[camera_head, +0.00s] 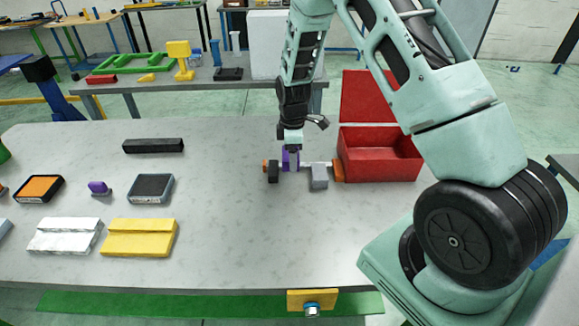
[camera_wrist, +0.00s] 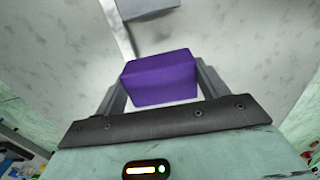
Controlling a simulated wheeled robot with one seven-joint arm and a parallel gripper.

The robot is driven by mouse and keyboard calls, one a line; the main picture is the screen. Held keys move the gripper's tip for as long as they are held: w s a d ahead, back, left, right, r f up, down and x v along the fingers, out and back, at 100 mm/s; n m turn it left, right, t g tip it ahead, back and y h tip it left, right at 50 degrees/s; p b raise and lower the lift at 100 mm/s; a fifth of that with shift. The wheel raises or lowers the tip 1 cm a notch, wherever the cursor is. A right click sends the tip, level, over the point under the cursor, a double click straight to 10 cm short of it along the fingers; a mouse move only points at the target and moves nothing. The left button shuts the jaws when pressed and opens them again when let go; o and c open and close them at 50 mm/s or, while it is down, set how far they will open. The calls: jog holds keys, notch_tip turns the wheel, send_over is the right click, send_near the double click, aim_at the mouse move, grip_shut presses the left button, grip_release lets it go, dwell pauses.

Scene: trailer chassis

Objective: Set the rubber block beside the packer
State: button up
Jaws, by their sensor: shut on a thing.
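My gripper (camera_head: 291,152) points down over the right part of the grey table and is shut on a purple block (camera_head: 290,161). In the wrist view the purple block (camera_wrist: 160,78) sits between the two fingers. It is over or against a light rod (camera_wrist: 118,30); I cannot tell if it touches the rod or the table. A black part (camera_head: 273,172) is just left of it and a grey block (camera_head: 319,178) is to its right. A smaller purple piece (camera_head: 98,187) lies far left. Which thing is the packer is not clear from the pictures.
An open red box (camera_head: 380,168) stands close on the right. A black bar (camera_head: 153,146), an orange-topped tray (camera_head: 40,188), a dark-topped tray (camera_head: 151,188), a white block (camera_head: 64,236) and a yellow block (camera_head: 139,238) lie left. The table's front middle is clear.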

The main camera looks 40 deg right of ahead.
notch_tip(320, 180, down, 6)
jog(key=shift+r+p, duration=0.1)
jog(key=shift+p, duration=0.85)
